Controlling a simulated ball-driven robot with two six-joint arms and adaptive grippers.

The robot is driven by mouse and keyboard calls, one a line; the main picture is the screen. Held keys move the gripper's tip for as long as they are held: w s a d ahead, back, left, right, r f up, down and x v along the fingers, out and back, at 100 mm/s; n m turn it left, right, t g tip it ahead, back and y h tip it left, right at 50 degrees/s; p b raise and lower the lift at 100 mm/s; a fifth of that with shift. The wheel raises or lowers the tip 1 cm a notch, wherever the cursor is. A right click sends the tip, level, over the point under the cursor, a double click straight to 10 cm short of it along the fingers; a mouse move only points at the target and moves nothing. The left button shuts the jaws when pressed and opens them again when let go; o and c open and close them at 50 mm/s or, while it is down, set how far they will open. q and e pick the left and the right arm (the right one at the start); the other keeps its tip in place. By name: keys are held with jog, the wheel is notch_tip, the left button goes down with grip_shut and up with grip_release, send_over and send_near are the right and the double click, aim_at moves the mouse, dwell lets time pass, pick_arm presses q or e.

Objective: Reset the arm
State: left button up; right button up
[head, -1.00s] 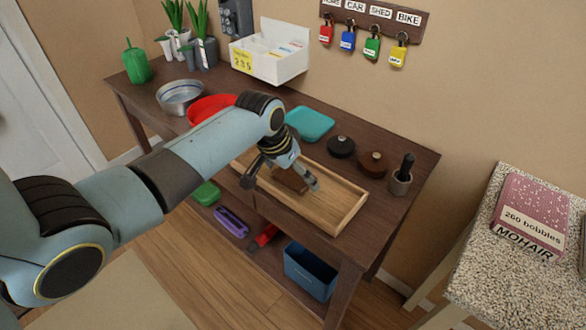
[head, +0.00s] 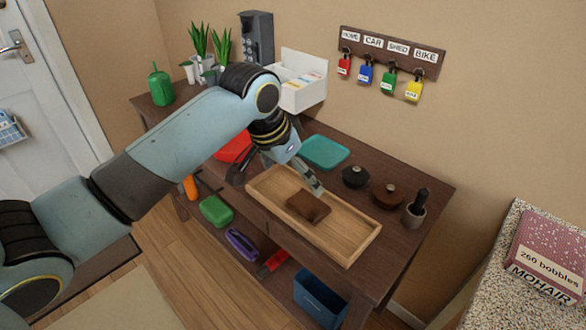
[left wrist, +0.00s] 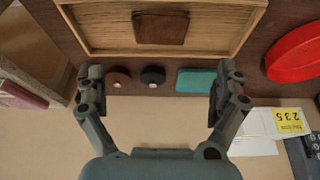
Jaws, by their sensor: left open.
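My left gripper (head: 278,180) is open and empty above the back left part of the wooden tray on the dark table. Its two fingers stand wide apart in the left wrist view (left wrist: 160,95), with nothing between them. A brown leather-like piece (head: 308,206) lies flat in the wooden tray (head: 345,249), and it also shows in the left wrist view (left wrist: 161,27). My left arm reaches in from the left and hides part of the table. My right gripper is in neither view.
Behind the tray are a teal lidded box (head: 324,152), two dark round knobs (head: 355,176) and a small cup (head: 413,215). A white card box (head: 303,95) stands at the back. The lower shelf holds a green box (head: 216,210) and a blue bin (head: 318,298).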

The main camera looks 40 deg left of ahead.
pick_arm(q)
jog(key=shift+f, duration=0.1)
dwell(0.4)
jog(key=s+f+g+b, duration=0.1)
jog(key=s+f+b, duration=0.2)
jog(key=s+f, duration=0.55)
jog(key=s+f+n+g+b, duration=0.1)
jog(key=s+f+g+b, duration=0.2)
jog(key=f, duration=1.1)
jog(key=s+f+b, duration=0.3)
jog(key=s+f, duration=0.5)
jog(key=f, duration=0.3)
jog(key=s+f+b, duration=0.1)
jog(key=s+f, duration=0.7)
jog(key=s, duration=0.3)
jog(key=s+f+y+b, duration=0.1)
jog(key=s+f+b, duration=0.1)
jog(key=s+f, duration=0.7)
jog(key=shift+s+d, duration=0.15)
jog(key=shift+s, duration=1.05)
jog(key=shift+r+b, duration=0.15)
jog(key=shift+b, duration=0.15)
jog(key=shift+s, duration=0.1)
